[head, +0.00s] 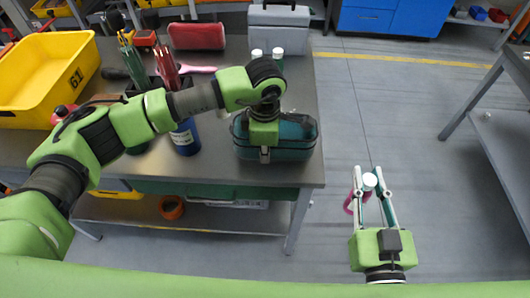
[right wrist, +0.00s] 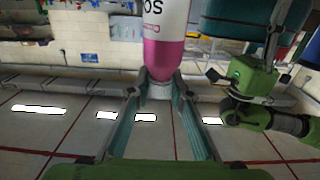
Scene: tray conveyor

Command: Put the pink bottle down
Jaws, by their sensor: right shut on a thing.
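The pink bottle (head: 370,180) shows its white cap from above in the head view, between the fingertips of my right gripper (head: 373,184). Some pink shows at the left of the fingers; the rest is hidden. In the right wrist view the bottle (right wrist: 165,40) has a pink shoulder and a white label, and the fingers are shut on it at the cap end. It is held in the air over the floor, right of the workbench. My left gripper (head: 265,148) is at the top of a teal case (head: 300,140) on the bench; its fingers are mostly hidden.
The workbench (head: 305,172) carries a yellow bin (head: 70,55), pencil holders, a blue bottle (head: 185,138), a red case (head: 197,36), a grey toolbox (head: 279,25) and two white-capped bottles. Another table (head: 515,70) stands at the right. Open floor lies between.

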